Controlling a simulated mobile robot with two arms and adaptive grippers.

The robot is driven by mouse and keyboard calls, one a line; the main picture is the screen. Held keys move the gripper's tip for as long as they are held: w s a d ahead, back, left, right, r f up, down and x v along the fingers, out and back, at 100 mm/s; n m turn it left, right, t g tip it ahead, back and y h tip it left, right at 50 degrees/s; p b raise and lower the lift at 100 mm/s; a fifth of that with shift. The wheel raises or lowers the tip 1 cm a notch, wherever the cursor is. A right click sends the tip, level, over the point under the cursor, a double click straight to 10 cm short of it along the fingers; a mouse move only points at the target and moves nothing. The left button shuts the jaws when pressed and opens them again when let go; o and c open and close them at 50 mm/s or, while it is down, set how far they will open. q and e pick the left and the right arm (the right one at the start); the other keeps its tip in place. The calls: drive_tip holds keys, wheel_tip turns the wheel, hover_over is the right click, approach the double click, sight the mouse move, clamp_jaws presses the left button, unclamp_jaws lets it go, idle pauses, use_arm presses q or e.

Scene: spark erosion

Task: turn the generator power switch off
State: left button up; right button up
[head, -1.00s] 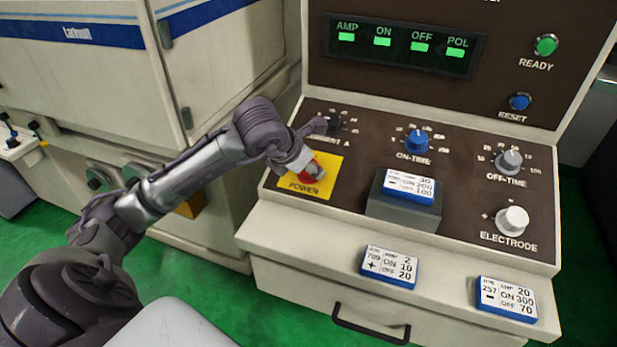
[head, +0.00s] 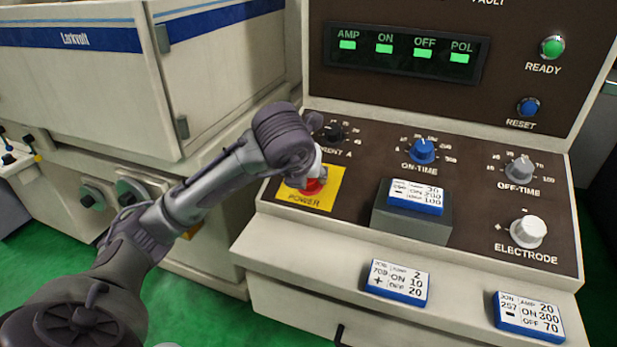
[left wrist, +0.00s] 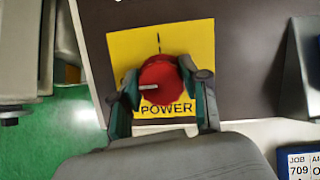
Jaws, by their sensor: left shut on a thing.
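The generator power switch (left wrist: 161,80) is a red round knob with a pale pointer line, on a yellow plate (left wrist: 185,38) marked POWER. In the left wrist view the pointer line lies about level, toward the left, while a black tick stands at the top of the plate. My left gripper (left wrist: 161,92) is shut on the knob, one finger on each side. In the head view the red knob (head: 314,186) shows partly under my left gripper (head: 308,172), and the yellow plate (head: 329,190) is around it. My right gripper is not in view.
Near the plate are the black current knob (head: 332,132), the blue on-time knob (head: 422,151) and a grey block (head: 412,219) with a job card. The display (head: 404,53) has several green lights lit. More job cards (head: 396,282) lie on the front ledge.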

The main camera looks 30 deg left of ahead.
use_arm(q)
drive_tip(key=shift+s+d+f, duration=0.1)
drive_tip(key=shift+f, duration=0.2)
drive_tip(key=o, duration=1.1)
drive_tip(key=shift+o, duration=0.2)
drive_tip(key=shift+w, duration=0.2)
drive_tip(key=shift+r, duration=0.1)
drive_tip(key=shift+s+r, duration=0.1)
drive_tip(key=shift+s+r, duration=0.1)
drive_tip(key=shift+r, duration=0.15)
drive_tip(key=v, duration=1.1)
drive_tip(key=shift+s+d+f, duration=0.1)
drive_tip(key=shift+s, duration=0.05)
